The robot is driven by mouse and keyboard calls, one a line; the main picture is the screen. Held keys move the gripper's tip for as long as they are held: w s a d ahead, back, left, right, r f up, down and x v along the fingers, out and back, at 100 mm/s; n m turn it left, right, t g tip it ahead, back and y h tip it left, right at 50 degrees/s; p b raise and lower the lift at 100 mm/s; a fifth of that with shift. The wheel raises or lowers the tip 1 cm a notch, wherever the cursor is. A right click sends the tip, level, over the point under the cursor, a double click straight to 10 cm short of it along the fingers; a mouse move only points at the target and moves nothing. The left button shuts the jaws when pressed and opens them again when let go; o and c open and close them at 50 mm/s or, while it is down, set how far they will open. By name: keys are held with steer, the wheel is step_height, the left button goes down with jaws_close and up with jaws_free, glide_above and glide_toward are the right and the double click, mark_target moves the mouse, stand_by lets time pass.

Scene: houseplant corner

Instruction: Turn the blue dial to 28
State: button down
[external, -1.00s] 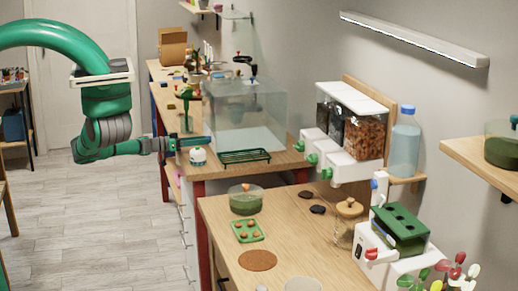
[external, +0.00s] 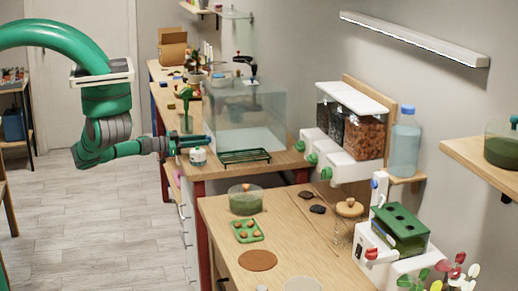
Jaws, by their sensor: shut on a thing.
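My gripper (external: 192,143) is at the front left of the far counter, level with the lower front of the glass tank (external: 245,112). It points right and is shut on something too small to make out. The fingers hide what lies between and behind them. A small white round object (external: 198,156) stands just below the fingers. No blue dial can be made out at the gripper. A blue knob (external: 374,183) shows on top of the white device at the right, far from my gripper. No number or scale is readable.
A green wire rack (external: 245,156) lies before the tank. A green watering vessel (external: 186,110) stands behind my gripper. Dispensers with green knobs (external: 312,159) hang on the wall. The floor at left is clear.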

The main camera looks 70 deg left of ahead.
steer(key=c, duration=1.5)
jaws_free()
steer(key=s, duration=1.1)
steer(key=shift+a, duration=0.15)
